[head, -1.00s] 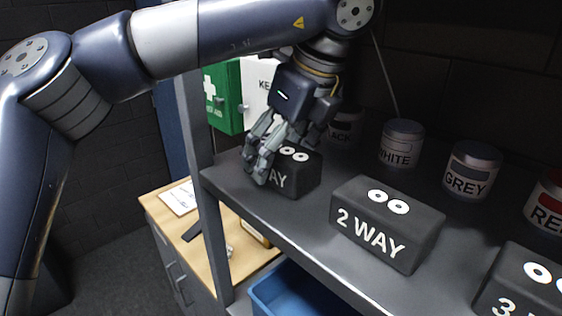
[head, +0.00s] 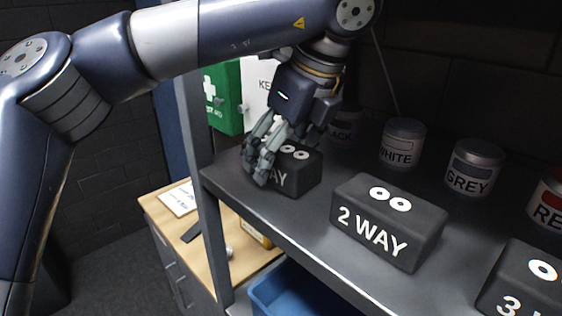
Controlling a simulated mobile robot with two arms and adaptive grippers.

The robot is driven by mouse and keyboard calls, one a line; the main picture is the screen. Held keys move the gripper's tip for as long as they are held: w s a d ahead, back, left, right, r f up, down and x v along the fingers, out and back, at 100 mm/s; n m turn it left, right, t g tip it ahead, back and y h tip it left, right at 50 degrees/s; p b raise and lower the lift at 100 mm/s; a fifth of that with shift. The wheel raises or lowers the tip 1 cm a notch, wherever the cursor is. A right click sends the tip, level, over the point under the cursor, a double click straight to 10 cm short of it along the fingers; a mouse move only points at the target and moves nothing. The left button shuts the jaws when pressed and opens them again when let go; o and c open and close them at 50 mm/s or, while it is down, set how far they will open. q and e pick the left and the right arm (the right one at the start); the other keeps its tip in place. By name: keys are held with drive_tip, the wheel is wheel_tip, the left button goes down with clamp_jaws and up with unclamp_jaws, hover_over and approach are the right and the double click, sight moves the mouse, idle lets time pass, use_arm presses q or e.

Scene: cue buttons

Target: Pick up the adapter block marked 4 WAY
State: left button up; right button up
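A black block (head: 300,179) with white round marks on top stands at the left end of the dark shelf. Only "AY" of its front label shows; its number is hidden behind my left gripper (head: 258,168). The gripper reaches down from above, with its grey fingers over the block's left part. I cannot tell whether the fingers press on the block or stand apart from it. The block rests on the shelf. A block marked 2 WAY (head: 386,222) stands to its right, and a partly cut-off block marked 3 (head: 522,283) is at the lower right. My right gripper is out of view.
Labelled cans stand behind the blocks: black (head: 343,128), white (head: 402,143), grey (head: 473,167) and a cut-off red one (head: 547,202). A shelf post (head: 208,215) rises at the left. A blue bin (head: 291,291) and a wooden-topped cabinet (head: 166,206) are lower down.

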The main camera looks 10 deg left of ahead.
use_arm(q)
drive_tip(key=c, duration=1)
drive_tip(key=shift+r, duration=0.15)
